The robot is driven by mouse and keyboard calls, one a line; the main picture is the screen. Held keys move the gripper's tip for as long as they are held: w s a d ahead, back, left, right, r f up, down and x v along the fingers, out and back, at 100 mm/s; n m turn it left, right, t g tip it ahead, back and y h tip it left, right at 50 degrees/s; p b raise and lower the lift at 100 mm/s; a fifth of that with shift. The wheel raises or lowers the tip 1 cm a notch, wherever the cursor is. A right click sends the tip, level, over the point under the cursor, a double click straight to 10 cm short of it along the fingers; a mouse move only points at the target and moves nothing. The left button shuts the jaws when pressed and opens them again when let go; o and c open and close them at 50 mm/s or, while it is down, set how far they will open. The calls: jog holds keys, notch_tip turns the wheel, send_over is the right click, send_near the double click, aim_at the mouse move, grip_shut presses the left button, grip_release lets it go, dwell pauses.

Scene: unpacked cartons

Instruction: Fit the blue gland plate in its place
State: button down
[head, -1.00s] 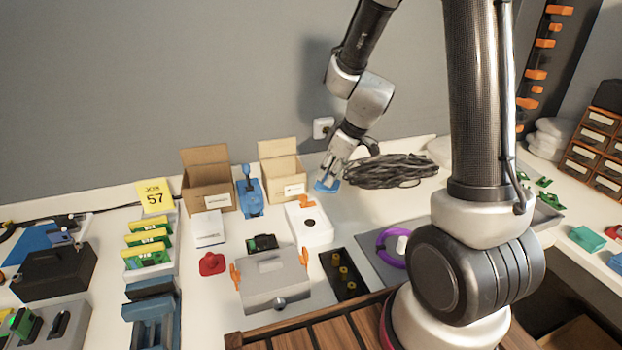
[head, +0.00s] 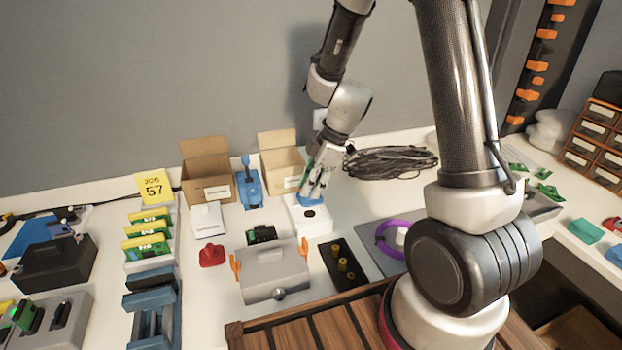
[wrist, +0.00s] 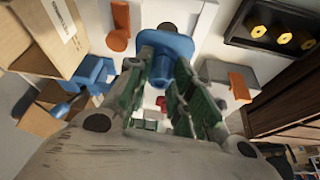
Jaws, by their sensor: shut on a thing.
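My gripper (head: 313,187) is shut on the blue gland plate (head: 311,199). In the wrist view the plate's blue flange and round stem (wrist: 162,70) show between the green finger pads of my gripper (wrist: 163,62). In the head view the plate is over the back part of a white box (head: 308,225) with a dark round opening on top. I cannot tell whether the plate touches the box. The box's orange part is hidden in the head view; an orange piece (wrist: 120,28) shows in the wrist view.
Two open cartons (head: 207,172) (head: 281,165) stand behind, with a blue device (head: 248,187) between them. A grey case (head: 273,275) with orange latches is in front. A dark block (head: 343,270) with yellow knobs stands front right. A black cable coil (head: 390,161) lies at the back right.

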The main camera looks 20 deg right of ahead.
aim_at(311, 200)
jog(key=shift+f, duration=0.35)
jog(key=shift+f, duration=2.25)
jog(key=c, duration=1.2)
grip_release()
jog(key=shift+o, duration=0.2)
jog(key=v, duration=1.2)
jog(key=shift+a, duration=0.1)
